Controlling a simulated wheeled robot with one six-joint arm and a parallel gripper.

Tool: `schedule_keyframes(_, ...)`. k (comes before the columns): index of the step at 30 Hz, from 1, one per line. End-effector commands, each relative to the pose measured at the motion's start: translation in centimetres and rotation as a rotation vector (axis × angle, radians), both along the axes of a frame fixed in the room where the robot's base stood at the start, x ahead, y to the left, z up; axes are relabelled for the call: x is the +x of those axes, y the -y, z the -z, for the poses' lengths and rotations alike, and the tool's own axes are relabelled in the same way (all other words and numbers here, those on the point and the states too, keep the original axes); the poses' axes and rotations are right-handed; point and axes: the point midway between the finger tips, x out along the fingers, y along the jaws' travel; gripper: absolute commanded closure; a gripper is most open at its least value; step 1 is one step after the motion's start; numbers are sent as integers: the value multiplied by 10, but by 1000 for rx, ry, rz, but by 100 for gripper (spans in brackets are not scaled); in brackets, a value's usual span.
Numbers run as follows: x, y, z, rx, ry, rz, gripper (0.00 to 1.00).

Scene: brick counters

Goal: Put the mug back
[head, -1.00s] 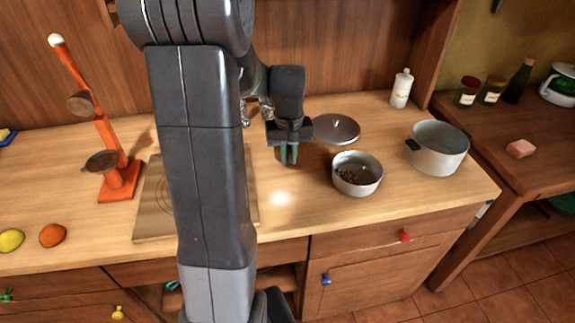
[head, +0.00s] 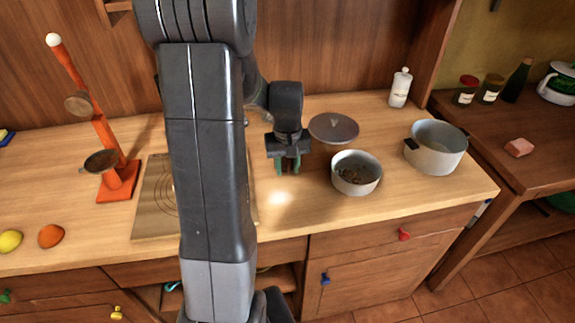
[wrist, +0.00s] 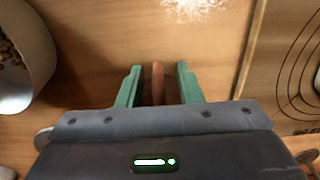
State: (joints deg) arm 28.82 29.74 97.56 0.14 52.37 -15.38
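My gripper (head: 288,168) is low over the counter, left of the pot with dark bits inside. Its green fingers are apart in the wrist view (wrist: 159,88). A narrow reddish-brown piece (wrist: 158,82) stands between them, with a gap on each side. It may be the mug's handle; the rest is hidden by the gripper, and I cannot make out a whole mug. An orange stand (head: 118,180) on the left holds a brown round piece (head: 77,104) and a dark bowl-like piece (head: 101,161).
The small pot (head: 357,181) is close to the right of my gripper, with a lid (head: 334,127) behind it. A larger pot (head: 437,158) and white bottle (head: 400,88) are farther right. A hob board (head: 152,205) lies left. An orange (head: 51,236) and lemon (head: 10,240) are at front left.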

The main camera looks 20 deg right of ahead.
Motion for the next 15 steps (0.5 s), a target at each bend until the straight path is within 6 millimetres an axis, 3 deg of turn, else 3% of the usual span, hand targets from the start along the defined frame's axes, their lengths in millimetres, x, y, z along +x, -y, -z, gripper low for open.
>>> schedule_keyframes(7, 1, 0, -15, -2, 4, 0, 68)
schedule_keyframes(15, 0, 0, -74, -3, 5, 0, 68)
